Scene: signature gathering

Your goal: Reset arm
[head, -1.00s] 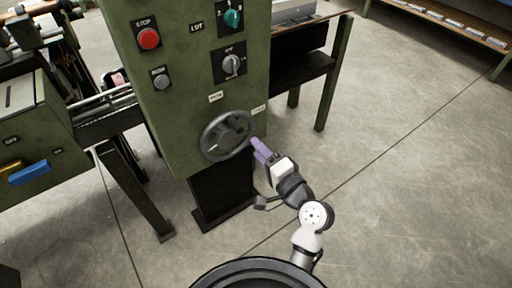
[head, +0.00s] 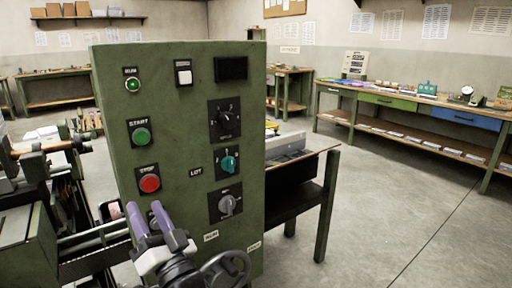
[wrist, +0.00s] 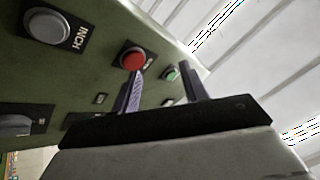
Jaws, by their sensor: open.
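My gripper (head: 152,218) is in the head view in front of the lower left of a green control panel (head: 185,110), its two purple fingers pointing up. The fingers are apart with nothing between them. The wrist view also shows the open gripper (wrist: 162,88), its fingers angled towards the panel face near the red stop button (wrist: 132,58). In the head view the red stop button (head: 149,184) is just above the fingertips. I cannot tell whether a finger touches the panel. A dark handwheel (head: 226,272) is right of my wrist.
The panel carries a green start button (head: 141,136), a teal knob (head: 229,163) and a grey knob (head: 227,205). Machine parts stand at the left. Workbenches (head: 410,100) line the back and right. The floor (head: 390,215) at the right is clear.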

